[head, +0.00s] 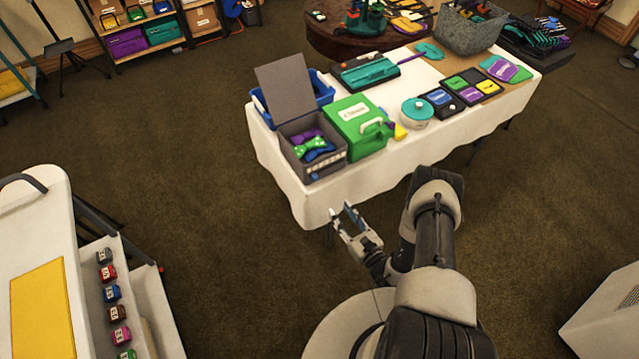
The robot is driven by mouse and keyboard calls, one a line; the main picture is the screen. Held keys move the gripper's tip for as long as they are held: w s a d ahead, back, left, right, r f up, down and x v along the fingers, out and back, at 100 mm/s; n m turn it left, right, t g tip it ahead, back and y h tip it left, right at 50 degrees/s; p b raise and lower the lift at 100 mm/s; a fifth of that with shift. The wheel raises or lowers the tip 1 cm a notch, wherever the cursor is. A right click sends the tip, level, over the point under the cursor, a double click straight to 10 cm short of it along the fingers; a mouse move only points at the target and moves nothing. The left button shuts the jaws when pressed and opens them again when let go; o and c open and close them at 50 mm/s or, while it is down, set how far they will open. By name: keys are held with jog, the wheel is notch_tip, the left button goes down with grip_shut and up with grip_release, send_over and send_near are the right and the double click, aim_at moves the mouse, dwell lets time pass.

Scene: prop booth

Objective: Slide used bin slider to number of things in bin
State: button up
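A grey bin (312,172) with its lid (284,90) standing open is at the near left corner of the white-covered table. Purple (304,136), green (309,147) and blue (319,153) items, the green one like a bow tie, lie inside; they overlap, so I cannot tell the exact number.
A green container (357,128) stands close right of the bin, and a blue crate (323,90) is behind it. A white cart (103,259) with several small coloured items is at left. Carpet between is clear.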

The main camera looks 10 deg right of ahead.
aim_at(316, 180)
jog(key=b+x, duration=0.1)
jog(key=x, duration=1.3)
jog(key=shift+w+a+b, duration=0.1)
jog(key=shift+w+b, duration=0.05)
jog(key=shift+b, duration=0.25)
jog(key=shift+c, duration=0.5)
grip_shut()
